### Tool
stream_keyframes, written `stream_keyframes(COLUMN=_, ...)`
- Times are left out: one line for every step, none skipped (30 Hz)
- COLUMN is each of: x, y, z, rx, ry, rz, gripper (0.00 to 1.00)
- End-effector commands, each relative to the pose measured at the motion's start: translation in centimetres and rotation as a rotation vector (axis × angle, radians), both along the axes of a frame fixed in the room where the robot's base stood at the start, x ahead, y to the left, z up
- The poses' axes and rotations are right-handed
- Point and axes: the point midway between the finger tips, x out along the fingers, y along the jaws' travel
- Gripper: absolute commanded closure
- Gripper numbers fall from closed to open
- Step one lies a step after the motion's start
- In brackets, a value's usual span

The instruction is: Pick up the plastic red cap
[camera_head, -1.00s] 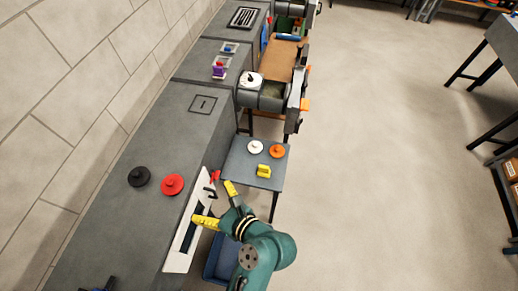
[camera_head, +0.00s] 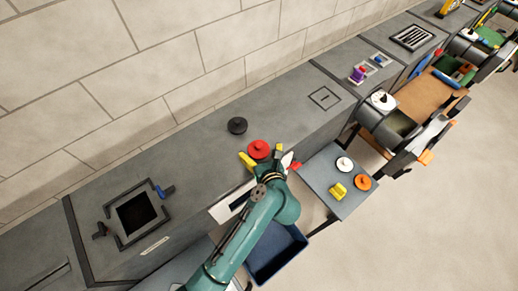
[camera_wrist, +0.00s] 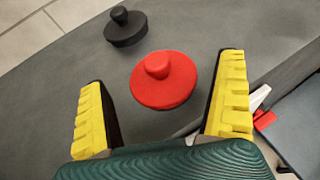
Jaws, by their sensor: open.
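The plastic red cap (camera_head: 259,149) is a round disc with a knob on top. It lies on the grey bench top (camera_head: 200,170), near the front edge. In the wrist view the red cap (camera_wrist: 163,80) shows ahead of and between my two yellow fingers. My gripper (camera_head: 262,160) is open and empty, with its fingers spread close to the cap. In the wrist view my gripper (camera_wrist: 163,110) does not visibly touch the cap. A black cap (camera_head: 237,125) of like shape lies behind the red one, also seen in the wrist view (camera_wrist: 125,26).
A side table (camera_head: 330,190) at right holds a white cap (camera_head: 344,164), an orange cap (camera_head: 362,182) and a yellow piece (camera_head: 338,191). A blue bin (camera_head: 275,257) stands below the bench. A framed dark opening (camera_head: 137,214) is at left. The wall runs behind.

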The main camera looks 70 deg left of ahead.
Motion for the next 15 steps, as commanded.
stream_keyframes(x=0.0, y=0.9, z=-0.5, rx=0.000, ry=-0.001, rz=0.003, gripper=0.00)
stream_keyframes(x=0.1, y=1.3, z=-0.7, rx=-0.001, ry=0.000, rz=0.002, gripper=0.00)
stream_keyframes(x=0.1, y=1.7, z=-0.8, rx=-0.001, ry=0.000, rz=0.001, gripper=0.00)
stream_keyframes(x=0.1, y=1.9, z=-0.9, rx=0.000, ry=0.000, rz=0.000, gripper=0.00)
stream_keyframes(x=0.2, y=2.1, z=-0.9, rx=0.000, ry=0.000, rz=-0.001, gripper=0.00)
stream_keyframes(x=0.2, y=2.2, z=-0.9, rx=0.000, ry=0.001, rz=-0.001, gripper=0.00)
stream_keyframes(x=0.2, y=2.2, z=-0.9, rx=0.000, ry=0.000, rz=-0.002, gripper=0.00)
stream_keyframes(x=0.2, y=2.1, z=-0.9, rx=0.000, ry=0.000, rz=-0.002, gripper=0.00)
stream_keyframes(x=0.2, y=2.1, z=-0.9, rx=0.000, ry=0.000, rz=-0.002, gripper=0.00)
stream_keyframes(x=0.2, y=2.1, z=-0.9, rx=0.000, ry=0.000, rz=-0.002, gripper=0.00)
stream_keyframes(x=0.2, y=2.1, z=-0.9, rx=0.000, ry=0.000, rz=-0.002, gripper=0.00)
stream_keyframes(x=0.2, y=2.1, z=-0.9, rx=0.000, ry=0.000, rz=-0.002, gripper=0.06)
stream_keyframes(x=0.2, y=2.1, z=-0.9, rx=0.000, ry=0.000, rz=-0.002, gripper=0.12)
stream_keyframes(x=0.2, y=2.1, z=-0.9, rx=0.000, ry=0.000, rz=-0.002, gripper=0.17)
stream_keyframes(x=0.2, y=2.1, z=-0.9, rx=0.000, ry=-0.001, rz=-0.002, gripper=0.25)
